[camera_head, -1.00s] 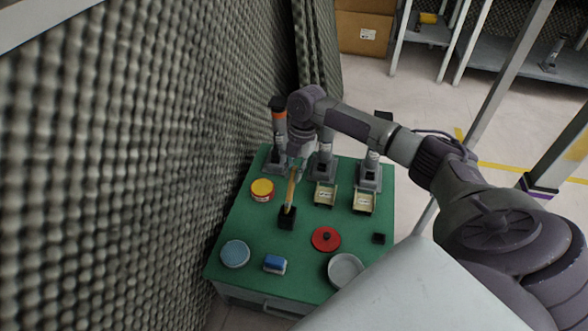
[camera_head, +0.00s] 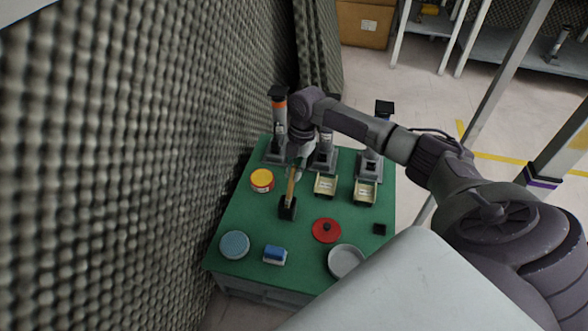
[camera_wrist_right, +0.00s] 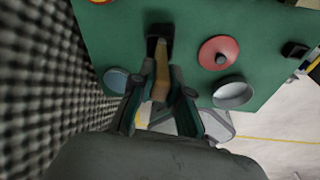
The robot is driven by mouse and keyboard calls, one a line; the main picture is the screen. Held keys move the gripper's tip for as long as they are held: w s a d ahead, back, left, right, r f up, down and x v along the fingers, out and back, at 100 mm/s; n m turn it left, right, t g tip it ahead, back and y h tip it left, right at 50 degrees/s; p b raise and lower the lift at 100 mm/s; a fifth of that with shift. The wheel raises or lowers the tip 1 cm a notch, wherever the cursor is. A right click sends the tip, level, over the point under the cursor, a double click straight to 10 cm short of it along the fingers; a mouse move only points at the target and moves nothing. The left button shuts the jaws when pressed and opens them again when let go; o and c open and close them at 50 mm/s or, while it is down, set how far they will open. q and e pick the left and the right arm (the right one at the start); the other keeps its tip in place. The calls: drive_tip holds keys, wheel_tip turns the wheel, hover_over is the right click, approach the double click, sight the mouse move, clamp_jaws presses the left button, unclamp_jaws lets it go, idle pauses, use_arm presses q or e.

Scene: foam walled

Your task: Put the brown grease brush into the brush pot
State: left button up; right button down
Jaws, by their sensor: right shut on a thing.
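The brown grease brush (camera_head: 291,188) stands nearly upright, its tan handle rising from the black square brush pot (camera_head: 288,209) on the green table. My right gripper (camera_head: 296,165) is shut on the upper part of the handle, above the pot. In the right wrist view the brush (camera_wrist_right: 161,72) runs between the fingers of the gripper (camera_wrist_right: 160,94) towards the pot (camera_wrist_right: 159,32). The brush's lower end is hidden at the pot and seems to be inside its opening; how deep, I cannot tell. My left gripper is not in view.
The green table (camera_head: 240,212) holds a yellow-lidded jar (camera_head: 262,180), red lid (camera_head: 326,231), grey bowl (camera_head: 345,261), blue disc (camera_head: 234,245), blue block (camera_head: 275,255) and small black block (camera_head: 379,229). Several dispensers stand behind. A foam wall (camera_head: 130,160) borders the left.

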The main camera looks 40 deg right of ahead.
drive_tip(key=c, duration=1.1)
unclamp_jaws()
drive_tip(key=shift+o, duration=0.2)
drive_tip(key=shift+r, duration=0.15)
wheel_tip(320, 180, up, 12)
drive_tip(key=d, duration=0.2)
drive_tip(key=shift+d+f, duration=0.2)
drive_tip(key=shift+f, duration=0.05)
drive_tip(key=shift+w, duration=0.1)
